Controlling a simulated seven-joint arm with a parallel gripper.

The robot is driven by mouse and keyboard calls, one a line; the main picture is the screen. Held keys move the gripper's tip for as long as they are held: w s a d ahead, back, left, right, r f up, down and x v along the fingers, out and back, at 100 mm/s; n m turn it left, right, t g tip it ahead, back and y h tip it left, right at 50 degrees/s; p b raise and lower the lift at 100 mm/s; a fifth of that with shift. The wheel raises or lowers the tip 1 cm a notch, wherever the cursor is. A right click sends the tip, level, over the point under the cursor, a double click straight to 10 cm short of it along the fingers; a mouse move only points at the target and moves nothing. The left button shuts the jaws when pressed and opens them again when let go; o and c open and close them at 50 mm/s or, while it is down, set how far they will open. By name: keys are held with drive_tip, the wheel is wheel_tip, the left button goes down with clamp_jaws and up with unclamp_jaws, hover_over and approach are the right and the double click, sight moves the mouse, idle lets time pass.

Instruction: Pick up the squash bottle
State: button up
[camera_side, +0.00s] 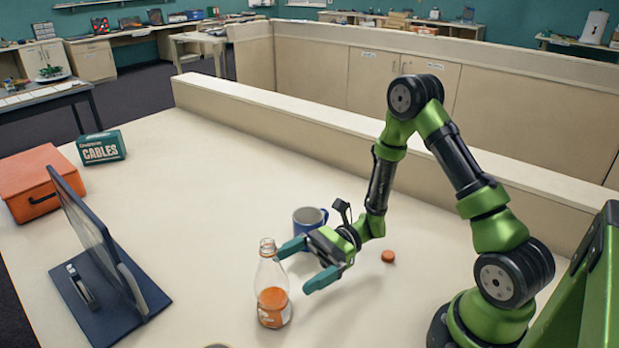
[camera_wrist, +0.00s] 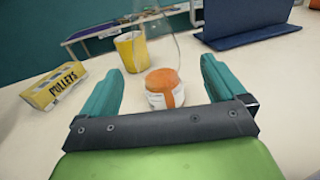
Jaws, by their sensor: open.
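The squash bottle (camera_side: 273,304) stands upright on the table, clear with orange liquid in its lower part and a label low down. Its neck looks uncapped. My gripper (camera_side: 294,268) is open, with teal fingers pointing at the bottle from the right. In the wrist view the bottle (camera_wrist: 162,80) shows ahead, between the lines of the two fingers of my gripper (camera_wrist: 160,68). Its clear upper part is hard to make out there. I cannot tell whether the fingertips reach past its near side. Nothing is held.
A blue mug (camera_side: 308,218) stands close behind my gripper. An orange cap (camera_side: 388,256) lies to the right. A dark blue panel on a base (camera_side: 100,245) stands left of the bottle.

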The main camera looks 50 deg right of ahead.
sight(258, 293)
drive_tip(key=x, duration=0.3)
drive_tip(key=shift+a, duration=0.2)
drive_tip(key=shift+f+x, duration=0.2)
drive_tip(key=shift+x, duration=2.45)
drive_tip(key=shift+s, duration=0.15)
drive_tip(key=shift+c, duration=0.5)
drive_tip(key=c, duration=1.1)
drive_tip(key=shift+o, duration=0.2)
drive_tip(key=shift+r, duration=0.15)
